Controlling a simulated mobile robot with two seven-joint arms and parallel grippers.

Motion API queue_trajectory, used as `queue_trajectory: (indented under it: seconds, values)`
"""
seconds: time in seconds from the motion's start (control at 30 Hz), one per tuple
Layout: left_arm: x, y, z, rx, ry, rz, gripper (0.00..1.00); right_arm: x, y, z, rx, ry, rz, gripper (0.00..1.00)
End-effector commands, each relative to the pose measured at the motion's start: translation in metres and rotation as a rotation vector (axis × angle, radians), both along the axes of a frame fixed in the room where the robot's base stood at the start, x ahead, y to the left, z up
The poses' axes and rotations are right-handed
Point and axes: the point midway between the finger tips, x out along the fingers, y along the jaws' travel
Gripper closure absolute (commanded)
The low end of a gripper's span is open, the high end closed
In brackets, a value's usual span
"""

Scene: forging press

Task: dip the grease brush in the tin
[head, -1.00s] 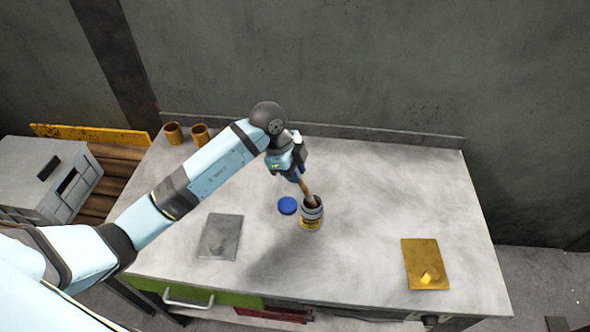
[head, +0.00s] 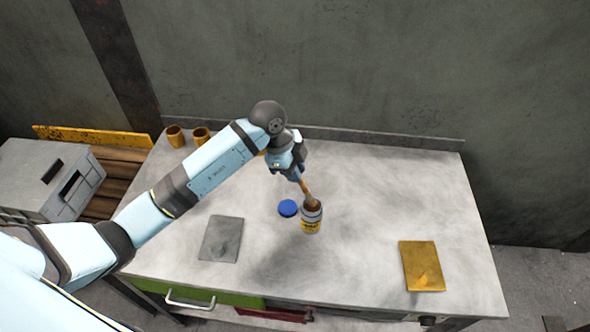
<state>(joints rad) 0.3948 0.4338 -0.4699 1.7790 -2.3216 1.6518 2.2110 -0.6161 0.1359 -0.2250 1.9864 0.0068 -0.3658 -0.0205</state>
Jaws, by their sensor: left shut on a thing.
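How deep the bristles sit inside cannot be told. My left gripper (head: 298,175) is shut on the upper end of the brush handle, above and slightly left of the tin. A blue lid (head: 288,208) lies on the bench just left of the tin. My right gripper is not in view.
The grey workbench (head: 370,190) has much free room on the right. A grey plate (head: 220,238) lies at front left and a yellow plate (head: 422,265) at front right. Two brass cups (head: 175,136) stand at the back left. A grey wall rises behind.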

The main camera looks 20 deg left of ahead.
Motion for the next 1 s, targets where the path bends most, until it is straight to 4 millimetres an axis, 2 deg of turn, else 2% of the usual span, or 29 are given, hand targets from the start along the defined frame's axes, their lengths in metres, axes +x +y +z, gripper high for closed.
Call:
queue_trajectory:
  seconds: [0.03,0.53,1.0]
  values:
    - [0.0,0.0,0.009,0.0,-0.001,0.0,1.0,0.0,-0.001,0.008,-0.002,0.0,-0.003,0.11]
    - [0.0,0.0,0.048,-0.001,-0.002,-0.002,1.0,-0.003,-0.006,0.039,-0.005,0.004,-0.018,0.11]
    - [0.0,0.0,0.049,-0.001,-0.001,-0.001,1.0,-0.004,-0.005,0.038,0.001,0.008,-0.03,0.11]
